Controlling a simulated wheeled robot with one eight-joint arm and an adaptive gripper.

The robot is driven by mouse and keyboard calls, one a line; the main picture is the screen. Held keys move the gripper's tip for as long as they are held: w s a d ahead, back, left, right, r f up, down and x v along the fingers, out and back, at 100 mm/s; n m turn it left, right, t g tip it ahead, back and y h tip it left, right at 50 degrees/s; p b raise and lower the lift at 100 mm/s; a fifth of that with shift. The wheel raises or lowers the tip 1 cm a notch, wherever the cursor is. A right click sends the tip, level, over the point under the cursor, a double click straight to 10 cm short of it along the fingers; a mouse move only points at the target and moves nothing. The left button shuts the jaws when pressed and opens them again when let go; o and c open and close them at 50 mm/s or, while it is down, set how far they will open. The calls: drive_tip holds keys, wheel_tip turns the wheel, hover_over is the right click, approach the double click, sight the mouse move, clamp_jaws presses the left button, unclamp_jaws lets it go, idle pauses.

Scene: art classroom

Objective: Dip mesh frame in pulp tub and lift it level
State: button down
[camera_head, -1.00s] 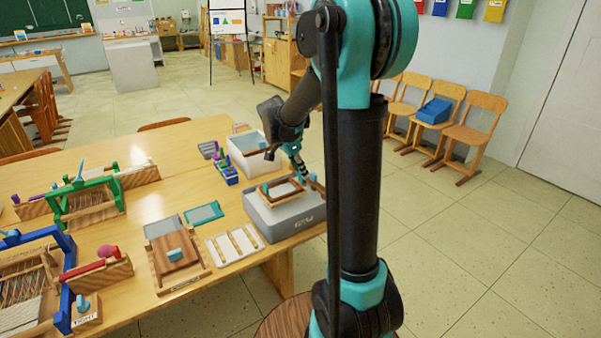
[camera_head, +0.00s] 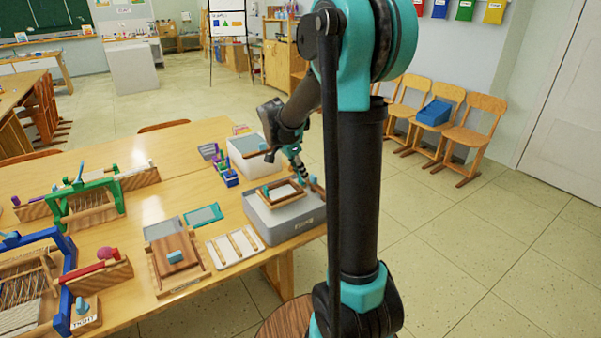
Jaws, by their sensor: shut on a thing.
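The mesh frame (camera_head: 285,204) is a small wooden rectangle with a pale middle. It looks roughly level over the opening of the grey pulp tub (camera_head: 272,231) at the table's right edge. The tub holds a pale surface. I cannot tell whether the frame's underside touches the pulp. My gripper (camera_head: 307,183) is shut on the frame's right side, coming down from above and behind it. Its fingertips are small and partly hidden.
A white bin (camera_head: 247,165) stands just behind the tub. In front lie a slatted white board (camera_head: 234,248), a teal-edged screen (camera_head: 203,215) and a wooden press (camera_head: 176,256). Looms fill the table's left. The floor to the right is clear up to the chairs (camera_head: 471,131).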

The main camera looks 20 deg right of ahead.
drive_tip(key=shift+r, duration=2.5)
